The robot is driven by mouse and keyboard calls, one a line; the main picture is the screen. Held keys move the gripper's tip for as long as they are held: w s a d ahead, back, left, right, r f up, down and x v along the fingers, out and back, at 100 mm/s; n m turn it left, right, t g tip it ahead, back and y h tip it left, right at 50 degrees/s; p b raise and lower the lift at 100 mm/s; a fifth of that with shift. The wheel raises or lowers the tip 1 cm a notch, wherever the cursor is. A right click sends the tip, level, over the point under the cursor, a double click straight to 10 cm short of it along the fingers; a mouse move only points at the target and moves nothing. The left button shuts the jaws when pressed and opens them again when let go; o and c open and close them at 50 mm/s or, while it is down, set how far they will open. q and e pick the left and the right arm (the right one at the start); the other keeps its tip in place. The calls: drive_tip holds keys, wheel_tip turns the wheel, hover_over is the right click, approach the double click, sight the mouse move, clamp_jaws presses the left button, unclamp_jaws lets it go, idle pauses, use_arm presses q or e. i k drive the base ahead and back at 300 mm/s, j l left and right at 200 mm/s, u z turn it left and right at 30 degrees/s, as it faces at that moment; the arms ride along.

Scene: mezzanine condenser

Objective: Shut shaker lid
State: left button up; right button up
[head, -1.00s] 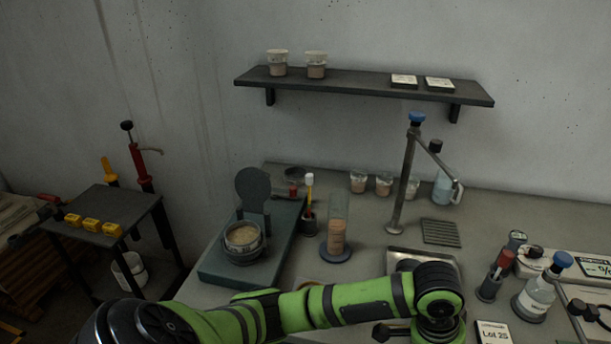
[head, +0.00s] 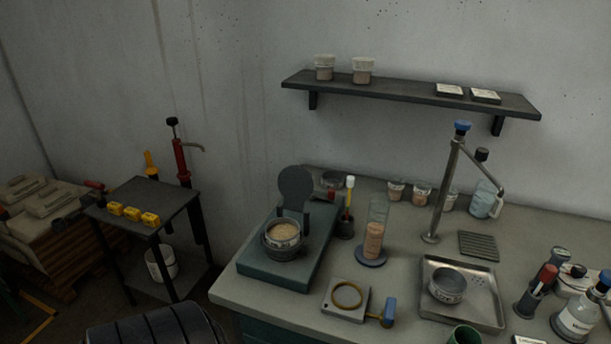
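The shaker (head: 270,262) is a teal-grey base on the left part of the bench. A round metal sieve (head: 282,238) holding tan grains sits on it. The shaker lid (head: 296,187) is a dark grey disc standing upright behind the sieve, so it is open. Neither of my grippers is in the head view.
A glass cylinder (head: 376,231) and a pen cup (head: 345,226) stand right of the shaker. A plate with a brass ring (head: 347,296) lies in front. A metal tray (head: 463,306) holds a bowl. A black side table (head: 146,205) stands left, across a gap.

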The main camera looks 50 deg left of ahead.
sight(295, 183)
drive_tip(key=i+u, duration=0.15)
drive_tip(key=u, duration=0.25)
drive_tip(key=i+l+u, duration=0.1)
drive_tip(key=u, duration=0.35)
drive_tip(key=i, duration=0.1)
